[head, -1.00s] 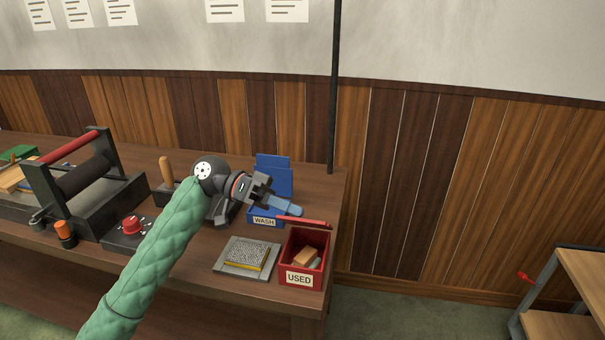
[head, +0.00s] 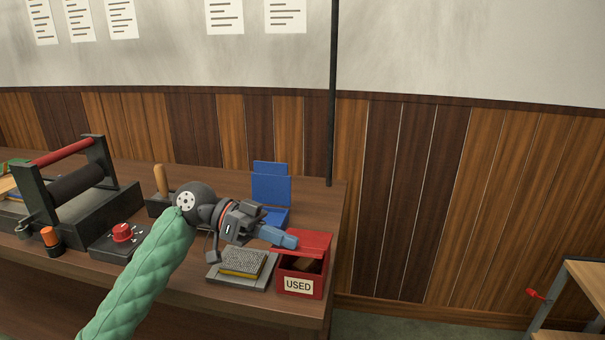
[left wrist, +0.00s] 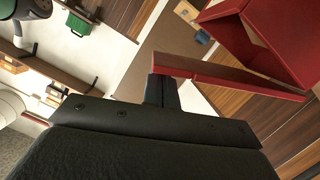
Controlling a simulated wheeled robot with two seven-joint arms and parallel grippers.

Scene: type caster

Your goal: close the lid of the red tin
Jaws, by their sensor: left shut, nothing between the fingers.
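The red tin (head: 300,283), labelled USED, stands near the bench's front right corner. Its red lid (head: 312,242) slants over the back of the opening, partly down; a dark gap with a tan block (head: 303,264) shows at the front. My left gripper (head: 292,241) is shut and empty, its blue fingertips at the lid's left side, apparently against it. In the left wrist view, the dark fingers (left wrist: 161,90) meet the near end of the red lid (left wrist: 225,74), and the tin (left wrist: 275,38) shows at upper right. My right gripper is out of view.
A blue bin (head: 271,187) stands behind my gripper. A type block on a grey plate (head: 262,276) lies left of the tin. A black roller press (head: 75,190) and a box with a red knob (head: 122,233) stand further left.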

